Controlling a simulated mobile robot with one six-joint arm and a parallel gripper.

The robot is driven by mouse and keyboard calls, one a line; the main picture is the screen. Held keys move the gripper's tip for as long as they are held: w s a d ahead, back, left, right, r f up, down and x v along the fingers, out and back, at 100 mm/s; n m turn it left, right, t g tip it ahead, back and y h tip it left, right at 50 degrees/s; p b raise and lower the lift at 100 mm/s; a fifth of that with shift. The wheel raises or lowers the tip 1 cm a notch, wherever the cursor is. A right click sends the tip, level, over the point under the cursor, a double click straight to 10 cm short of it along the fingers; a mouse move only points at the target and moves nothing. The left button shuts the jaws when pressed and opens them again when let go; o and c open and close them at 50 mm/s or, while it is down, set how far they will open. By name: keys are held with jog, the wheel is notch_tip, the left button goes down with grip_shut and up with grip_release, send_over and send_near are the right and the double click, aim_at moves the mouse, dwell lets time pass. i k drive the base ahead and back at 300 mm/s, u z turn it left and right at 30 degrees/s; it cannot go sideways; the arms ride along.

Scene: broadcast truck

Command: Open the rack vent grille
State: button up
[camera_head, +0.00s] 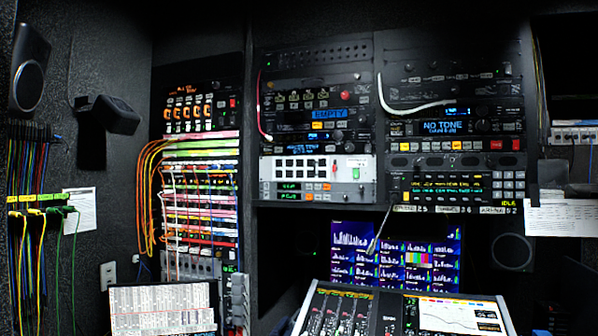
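No part of the place clearly reads as a vent grille. A dark panel with a row of small round marks (318,55) is at the top of the middle equipment rack (252,120). It lies flat in the rack face, and I cannot tell whether it is the grille. The top of the right rack (455,50) is also dark, with few details. My gripper is not in view.
A mixing console (400,310) and a monitor (395,250) stand below the racks. A gooseneck (378,235) rises there. Orange cables (148,195) bulge from the left patch rack. A white cable (410,107) loops across the right rack. Papers (565,217) hang at right.

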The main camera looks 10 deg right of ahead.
aim_at(288, 168)
jog(key=u, duration=0.05)
jog(key=i, duration=0.9)
jog(key=z, duration=0.9)
jog(key=k, duration=0.15)
jog(key=u, duration=3.2)
